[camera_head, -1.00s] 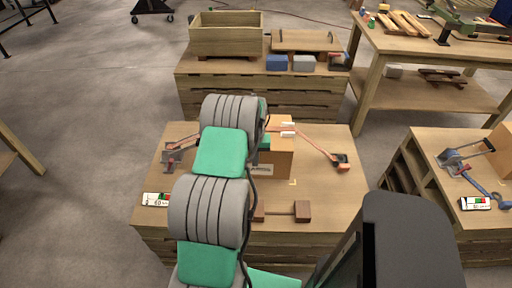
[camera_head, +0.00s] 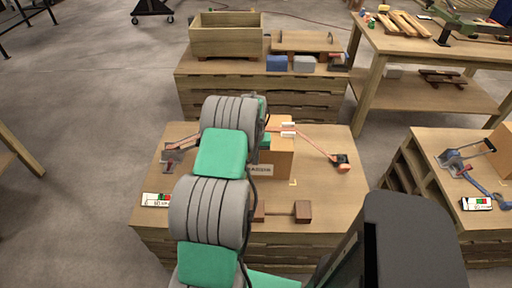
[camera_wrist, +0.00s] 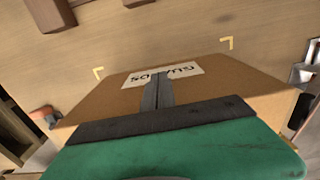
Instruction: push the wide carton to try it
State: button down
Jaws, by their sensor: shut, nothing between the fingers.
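The wide brown carton (camera_head: 281,163) stands on the middle table, partly hidden behind my arm in the head view. It has a white label low on its near side. In the wrist view the carton (camera_wrist: 235,88) fills the middle, with its label upside down. My gripper (camera_wrist: 160,75) shows there as two dark fingers held together over the carton's side, with nothing between them. The fingertips reach the label; I cannot tell whether they touch it. In the head view my gripper is mostly hidden by the arm.
Orange barrier arms (camera_head: 317,146) lie on both sides of the carton. Yellow corner marks (camera_wrist: 227,43) are on the table near the carton. Bare tabletop (camera_head: 335,190) shows at right.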

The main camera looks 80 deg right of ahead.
jog(key=shift+w+d+r, duration=0.1)
jog(key=shift+d+r, duration=0.3)
dwell(1.5)
jog(key=a+r+p, duration=0.3)
jog(key=r+p, duration=0.3)
jog(key=r, duration=0.3)
jog(key=shift+s+r, duration=0.15)
jog(key=shift+s, duration=0.15)
dwell(0.6)
